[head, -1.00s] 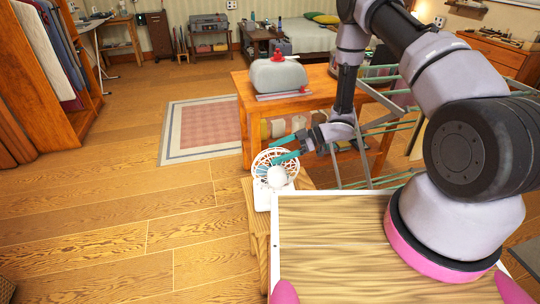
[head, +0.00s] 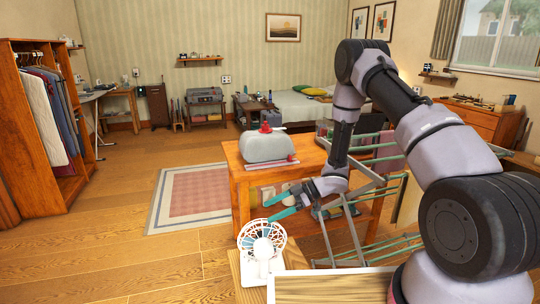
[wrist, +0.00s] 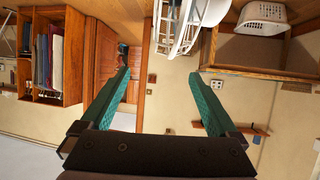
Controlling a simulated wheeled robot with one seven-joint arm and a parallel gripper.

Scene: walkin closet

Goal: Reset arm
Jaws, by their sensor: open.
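My gripper (head: 280,206) has two teal fingers and is open, with nothing between them. It is just above and behind a small white fan (head: 262,248) in the head view. The fan stands on a light wooden stand (head: 236,266) at the front. In the wrist view my gripper (wrist: 165,100) shows its fingers spread wide, with the white fan cage (wrist: 178,25) beyond the fingertips at the top. My arm reaches in from the right, bent at the elbow.
An orange wooden table (head: 240,172) holds a grey container with a red cap (head: 267,146), close behind my gripper. A drying rack (head: 380,205) stands close to my arm. A wardrobe (head: 28,130) is at the left. The floor around the rug (head: 195,195) is open.

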